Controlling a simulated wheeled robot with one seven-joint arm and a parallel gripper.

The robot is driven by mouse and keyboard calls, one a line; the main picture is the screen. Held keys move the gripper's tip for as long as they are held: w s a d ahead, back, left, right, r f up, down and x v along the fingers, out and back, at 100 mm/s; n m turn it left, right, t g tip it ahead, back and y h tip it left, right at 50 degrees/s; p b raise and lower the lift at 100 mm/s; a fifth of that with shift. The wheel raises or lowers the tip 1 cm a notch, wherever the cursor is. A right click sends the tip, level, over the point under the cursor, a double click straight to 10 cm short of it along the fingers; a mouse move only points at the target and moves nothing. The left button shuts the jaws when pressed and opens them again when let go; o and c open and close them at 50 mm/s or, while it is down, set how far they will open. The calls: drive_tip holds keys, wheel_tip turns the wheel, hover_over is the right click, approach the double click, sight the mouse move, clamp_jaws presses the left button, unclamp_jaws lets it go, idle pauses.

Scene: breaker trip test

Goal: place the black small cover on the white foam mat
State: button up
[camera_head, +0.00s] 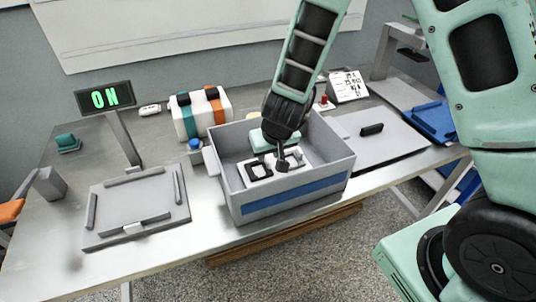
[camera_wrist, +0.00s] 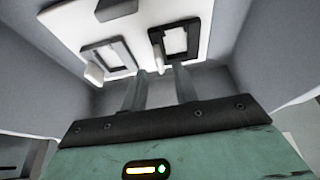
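The white foam mat (camera_head: 266,182) lies inside the grey bin (camera_head: 243,200); its white surface also shows in the wrist view (camera_wrist: 75,22). A small black frame-like cover (camera_head: 257,171) rests on the mat; it also shows in the wrist view (camera_wrist: 189,40). A dark grey frame (camera_wrist: 108,58) lies beside it, with a small pale tab at its corner. My gripper (camera_head: 282,165) reaches down into the bin, just over the mat. The right fingertip is near the black cover's lower edge; contact cannot be told.
The bin walls surround my gripper closely. A grey tray (camera_head: 135,215) stands left, a grey board (camera_head: 395,143) with a black bar (camera_head: 371,129) right. An "ON" sign (camera_head: 105,97) stands at the back left.

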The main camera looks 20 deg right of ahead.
drive_tip(key=p+v, duration=0.4)
drive_tip(key=v, duration=0.5)
drive_tip(key=s+a+r+n+g+y, duration=0.2)
drive_tip(key=s+a+r+n+y, duration=0.1)
drive_tip(key=s+a+r, duration=0.5)
drive_tip(key=s+d+r+n+g+h, duration=0.1)
drive_tip(key=s+r+n, duration=0.1)
drive_tip(key=s, duration=0.5)
drive_tip(key=s+r+n+g+h, duration=0.1)
drive_tip(key=s+r+n, duration=0.1)
drive_tip(key=s, duration=0.5)
drive_tip(key=shift+s+d+n, duration=0.3)
drive_tip(key=shift+d+n, duration=0.1)
